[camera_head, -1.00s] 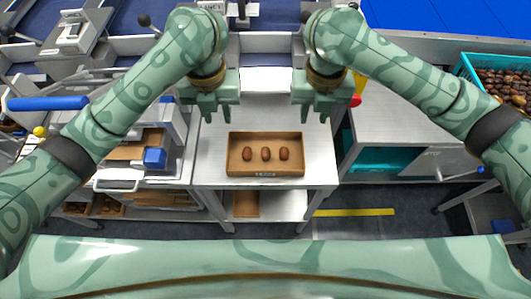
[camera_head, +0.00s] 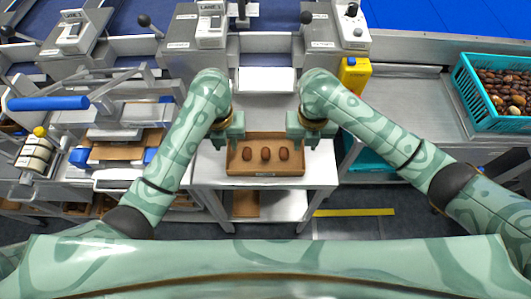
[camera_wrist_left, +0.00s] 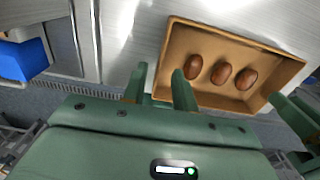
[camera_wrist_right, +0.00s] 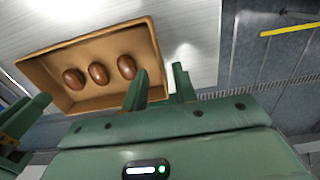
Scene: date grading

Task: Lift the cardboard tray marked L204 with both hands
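A shallow brown cardboard tray (camera_head: 240,171) with three dates (camera_head: 265,154) in a row stands on the metal table in the head view; the small mark on its front is too small to read. My left gripper (camera_head: 231,138) is at its left end. In the left wrist view the fingers (camera_wrist_left: 161,78) are apart, one on each side of the tray's end wall. My right gripper (camera_head: 306,138) is at the right end; in the right wrist view its fingers (camera_wrist_right: 161,77) are also apart, astride that wall. Neither is closed on the wall.
A teal crate of dates (camera_head: 471,90) stands at the right. A yellow container (camera_head: 354,75) is behind my right gripper. Grey machines (camera_head: 212,25) line the back. A bench with drawers and a blue handle (camera_head: 48,103) is at the left. The table around the tray is clear.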

